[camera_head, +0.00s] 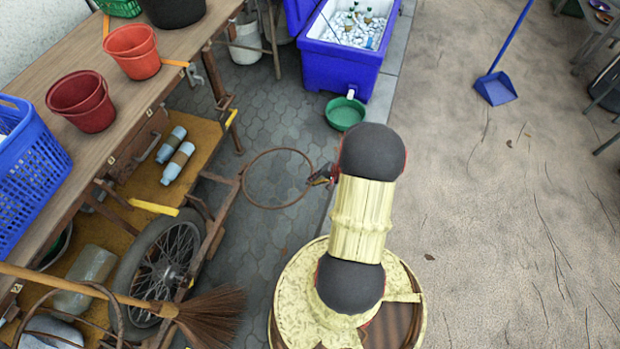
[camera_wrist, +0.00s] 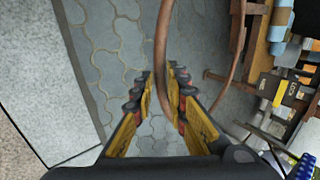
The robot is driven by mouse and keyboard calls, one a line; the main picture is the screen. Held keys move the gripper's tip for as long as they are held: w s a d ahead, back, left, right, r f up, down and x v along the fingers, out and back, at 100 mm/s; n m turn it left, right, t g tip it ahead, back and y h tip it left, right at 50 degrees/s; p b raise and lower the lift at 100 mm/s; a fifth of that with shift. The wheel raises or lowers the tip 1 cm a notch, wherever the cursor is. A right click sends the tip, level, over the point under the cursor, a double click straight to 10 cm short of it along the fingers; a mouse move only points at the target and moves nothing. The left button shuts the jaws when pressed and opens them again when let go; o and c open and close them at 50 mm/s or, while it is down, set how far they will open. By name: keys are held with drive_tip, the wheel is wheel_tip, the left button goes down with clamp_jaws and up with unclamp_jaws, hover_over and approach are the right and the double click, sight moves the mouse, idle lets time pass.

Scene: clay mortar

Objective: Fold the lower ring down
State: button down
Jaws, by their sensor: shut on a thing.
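The ring (camera_head: 276,207) is a thin, rusty brown hoop. In the head view it sticks out from the right side of the wooden cart, above the grey paving, and looks roughly level. My gripper (camera_head: 322,177) is at the ring's right edge, the side away from the cart, partly hidden by my arm. In the wrist view the ring (camera_wrist: 161,45) runs down between the yellow and black fingers of my gripper (camera_wrist: 160,80), which are shut on it.
The cart (camera_head: 150,60) carries red buckets and a blue basket, with a spoked wheel (camera_head: 160,262) below. A broom (camera_head: 205,315) lies at lower left, by another hoop (camera_head: 112,315). A blue cooler (camera_head: 340,65) and green basin (camera_head: 345,113) stand behind.

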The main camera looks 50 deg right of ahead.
wheel_tip(320, 180, down, 7)
drive_tip(key=s+t, duration=0.1)
drive_tip(key=shift+d+r+t, duration=0.2)
drive_tip(key=shift+d+t, duration=0.1)
drive_tip(key=shift+a+f, duration=0.1)
idle(0.4)
drive_tip(key=c, duration=2.1)
unclamp_jaws()
drive_tip(key=shift+o, duration=1.3)
drive_tip(key=shift+y, duration=0.3)
drive_tip(key=v, duration=1.2)
